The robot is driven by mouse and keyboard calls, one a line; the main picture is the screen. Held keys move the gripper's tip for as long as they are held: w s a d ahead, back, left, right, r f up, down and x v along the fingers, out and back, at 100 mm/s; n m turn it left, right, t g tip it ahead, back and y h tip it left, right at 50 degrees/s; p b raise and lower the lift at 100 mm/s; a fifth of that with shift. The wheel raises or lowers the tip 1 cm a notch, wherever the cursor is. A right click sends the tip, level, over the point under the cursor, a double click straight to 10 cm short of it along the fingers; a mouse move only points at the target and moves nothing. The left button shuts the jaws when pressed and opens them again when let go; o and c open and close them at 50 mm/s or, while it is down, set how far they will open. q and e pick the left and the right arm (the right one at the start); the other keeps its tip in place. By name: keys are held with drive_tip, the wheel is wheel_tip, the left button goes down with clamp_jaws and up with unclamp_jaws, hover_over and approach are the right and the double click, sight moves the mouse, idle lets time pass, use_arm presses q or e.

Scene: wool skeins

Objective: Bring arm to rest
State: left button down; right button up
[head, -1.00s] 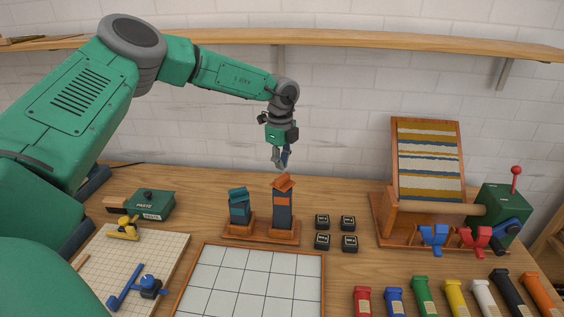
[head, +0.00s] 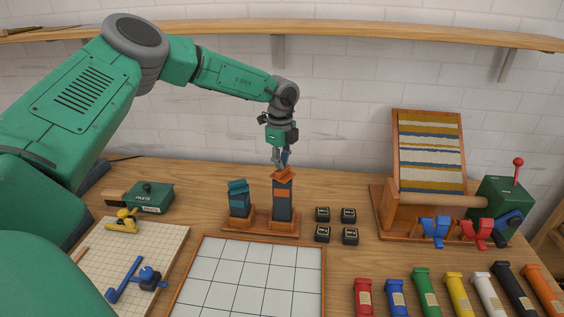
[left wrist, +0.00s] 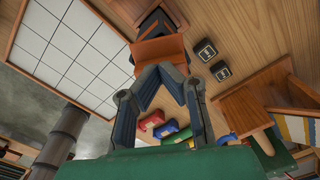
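My left gripper (head: 281,164) points down over the taller of two small stacks in the head view. In the left wrist view its two dark fingers (left wrist: 161,72) lean together at the tips, with nothing seen held between them. The orange top piece (head: 284,174) of the taller stack (head: 283,208) lies just beyond the fingertips; it also shows in the left wrist view (left wrist: 158,48). I cannot tell whether the tips touch it. The shorter teal-topped stack (head: 238,200) stands to the left on the same wooden base (head: 260,229). My right gripper is not in view.
Several black cubes (head: 322,214) lie right of the stacks, and a gridded board (head: 213,262) in front. A green paste box (head: 150,197) is at left. A shelf (head: 380,36) runs along the wall.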

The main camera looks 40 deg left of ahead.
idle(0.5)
use_arm(q)
drive_tip(key=shift+r+p, duration=1.75)
drive_tip(key=shift+r, duration=1.7)
